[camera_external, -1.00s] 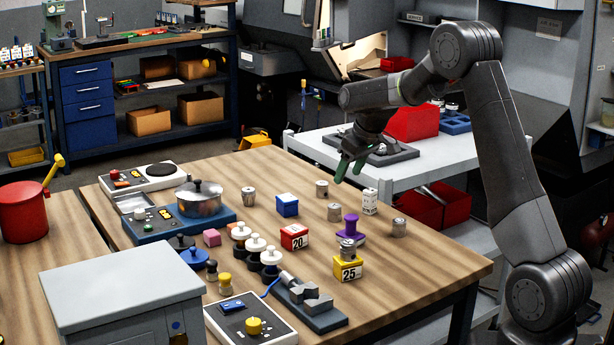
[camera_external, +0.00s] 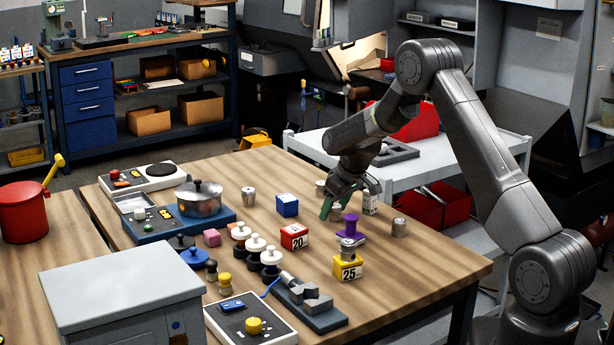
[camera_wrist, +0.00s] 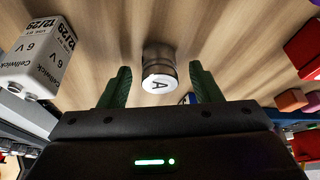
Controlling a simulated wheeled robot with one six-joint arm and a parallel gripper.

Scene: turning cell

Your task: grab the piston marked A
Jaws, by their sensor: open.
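The piston marked A (camera_wrist: 158,62) is a grey metal cylinder whose pale end carries a black letter A. It stands on the wooden table, between my green fingers in the wrist view, with a gap on each side. My gripper (camera_wrist: 160,84) is open and empty. In the external view my gripper (camera_external: 347,201) is low over the table, beside a metal piston (camera_external: 336,212) that it partly covers.
A white 6 V battery (camera_wrist: 36,62) stands close to my left finger in the wrist view.

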